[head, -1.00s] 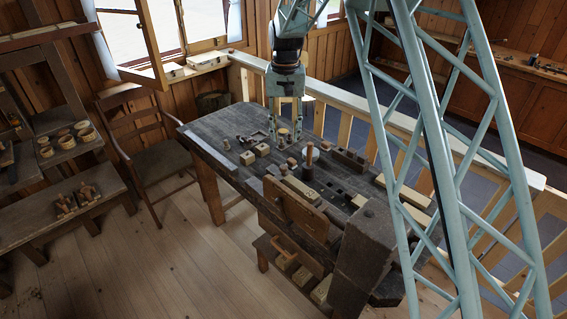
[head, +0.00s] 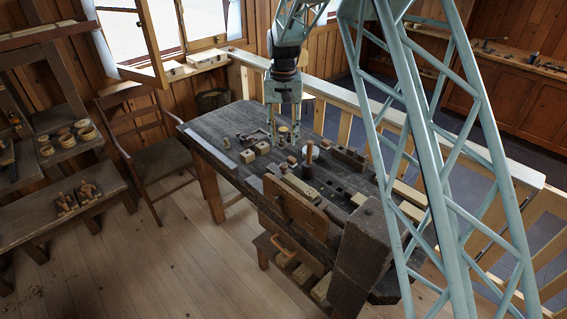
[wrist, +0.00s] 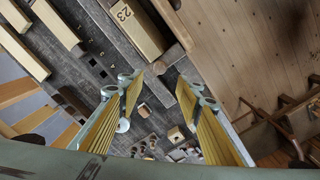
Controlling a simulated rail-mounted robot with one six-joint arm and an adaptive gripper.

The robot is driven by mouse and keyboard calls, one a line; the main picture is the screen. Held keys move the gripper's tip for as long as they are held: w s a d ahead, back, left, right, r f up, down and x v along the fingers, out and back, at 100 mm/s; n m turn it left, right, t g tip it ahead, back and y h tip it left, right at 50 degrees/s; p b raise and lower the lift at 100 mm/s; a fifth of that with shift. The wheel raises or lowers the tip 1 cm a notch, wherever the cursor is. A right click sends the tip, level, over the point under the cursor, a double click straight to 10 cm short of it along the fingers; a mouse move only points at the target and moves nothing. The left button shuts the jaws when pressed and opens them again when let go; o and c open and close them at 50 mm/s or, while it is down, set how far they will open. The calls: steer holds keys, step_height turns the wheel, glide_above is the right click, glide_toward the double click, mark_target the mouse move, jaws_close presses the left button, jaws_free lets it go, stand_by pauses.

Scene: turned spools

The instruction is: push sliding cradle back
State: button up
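My gripper (head: 283,141) hangs fingers-down over the middle of the dark workbench (head: 215,125). In the wrist view my gripper (wrist: 160,78) is open, with a clear gap between its yellow-lined fingers and nothing held. A long pale block (head: 304,189) lies in a dark wooden holder near the bench's front edge. It also shows in the wrist view as a pale block marked 23 (wrist: 137,28), beyond the fingertips. I cannot tell for certain which part is the sliding cradle. An upright dark peg (head: 309,160) stands right of my gripper.
Small wooden cubes (head: 262,148) and other little parts lie left of my gripper. A dark block with holes (head: 350,158) and pale bars (head: 408,194) lie to the right. A wooden railing (head: 335,95) runs behind the bench. A chair (head: 160,165) stands left.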

mark_target(284, 165)
steer(key=shift+f+p, duration=0.6)
steer(key=shift+f, duration=5.35)
steer(key=shift+c, duration=0.5)
